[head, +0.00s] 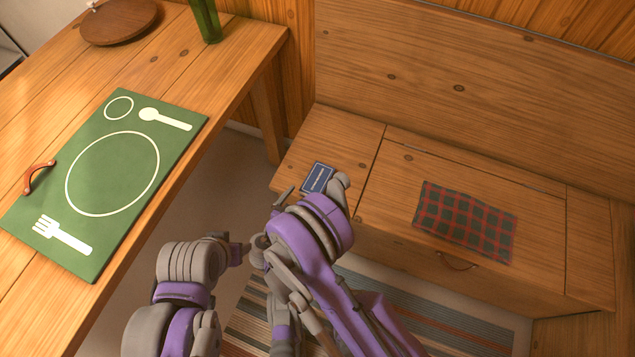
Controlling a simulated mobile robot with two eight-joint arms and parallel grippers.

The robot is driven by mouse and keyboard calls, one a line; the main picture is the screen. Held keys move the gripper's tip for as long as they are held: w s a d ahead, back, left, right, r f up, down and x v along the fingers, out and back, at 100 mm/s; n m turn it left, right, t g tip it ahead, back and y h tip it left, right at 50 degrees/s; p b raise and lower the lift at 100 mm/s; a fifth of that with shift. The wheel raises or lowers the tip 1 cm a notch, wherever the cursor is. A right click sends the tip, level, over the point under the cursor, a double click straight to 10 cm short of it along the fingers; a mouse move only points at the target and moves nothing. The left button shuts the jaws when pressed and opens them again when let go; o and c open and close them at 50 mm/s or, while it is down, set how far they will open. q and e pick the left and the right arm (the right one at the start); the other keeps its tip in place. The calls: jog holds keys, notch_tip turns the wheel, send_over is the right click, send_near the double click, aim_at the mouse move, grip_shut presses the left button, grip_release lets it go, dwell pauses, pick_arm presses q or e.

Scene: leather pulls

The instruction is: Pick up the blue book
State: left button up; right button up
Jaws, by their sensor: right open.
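The blue book (317,177) is a small dark-blue rectangle with a pale border. It lies flat on the left part of the wooden bench seat, near its front edge. My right gripper (312,193) is open, with one finger to the left of the book's near end and the other at its right in the picture. The hand hides the near edge of the book, and I cannot tell whether a finger touches it. My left gripper (238,250) is lower left, over the floor and away from the book; its fingers are too unclear to judge.
The wooden bench (390,190) has a lid with a leather pull (457,262) and a folded plaid cloth (466,222). A wooden table (215,85) at left carries a green placemat (150,125), a round board (118,20) and a green glass (206,18). A striped rug (440,320) lies below.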

aim_at(316, 182)
jog(key=x, duration=0.5)
jog(key=shift+w+d+f, duration=0.1)
jog(key=shift+w+f, duration=0.05)
jog(key=shift+w, duration=0.05)
jog(key=b+x, duration=0.1)
jog(key=x, duration=0.4)
jog(key=shift+d, duration=0.2)
jog(key=c, duration=1.2)
